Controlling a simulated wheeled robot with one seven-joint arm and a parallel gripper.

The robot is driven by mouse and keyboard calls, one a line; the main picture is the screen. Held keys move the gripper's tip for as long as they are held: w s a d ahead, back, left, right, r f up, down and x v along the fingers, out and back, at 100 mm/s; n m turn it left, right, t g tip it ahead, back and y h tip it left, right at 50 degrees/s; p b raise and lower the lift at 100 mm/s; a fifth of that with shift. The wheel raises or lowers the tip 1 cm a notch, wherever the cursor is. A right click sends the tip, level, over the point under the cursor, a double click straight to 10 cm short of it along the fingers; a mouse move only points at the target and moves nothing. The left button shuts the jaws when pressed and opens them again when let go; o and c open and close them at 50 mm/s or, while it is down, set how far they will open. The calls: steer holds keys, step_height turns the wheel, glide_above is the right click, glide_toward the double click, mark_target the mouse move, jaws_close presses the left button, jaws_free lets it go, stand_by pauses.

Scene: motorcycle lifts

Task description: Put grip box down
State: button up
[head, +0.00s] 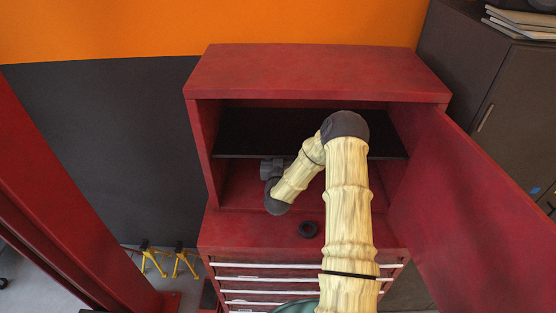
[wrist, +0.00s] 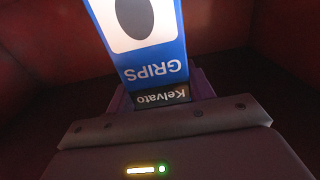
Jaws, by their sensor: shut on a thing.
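The grip box (wrist: 150,60) is blue with a white panel, a dark oval and a black strip. Its lettering, "GRIPS" and "Kelvato", appears upside down in the wrist view. My gripper (wrist: 161,92) is shut on the box's near end, and the box extends away from it. In the head view my gripper (head: 272,169) is inside the open red cabinet (head: 318,72), at the left below the black shelf (head: 275,132). The box cannot be made out in the head view. Whether it touches a surface is not clear.
The cabinet door (head: 465,205) stands open at the right. Drawers (head: 265,278) are below. The compartment floor beside my gripper looks clear, though my arm covers part of it.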

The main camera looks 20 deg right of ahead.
step_height(320, 180, down, 3)
steer(key=shift+w+r+b, duration=0.1)
steer(key=shift+b, duration=0.3)
steer(key=shift+s+a+f, duration=0.1)
steer(key=shift+s+f, duration=0.1)
steer(key=shift+f, duration=0.05)
steer(key=shift+s, duration=0.15)
steer(key=shift+f+b, duration=0.15)
steer(key=shift+b, duration=0.15)
steer(key=o, duration=1.1)
steer(key=shift+o, duration=0.2)
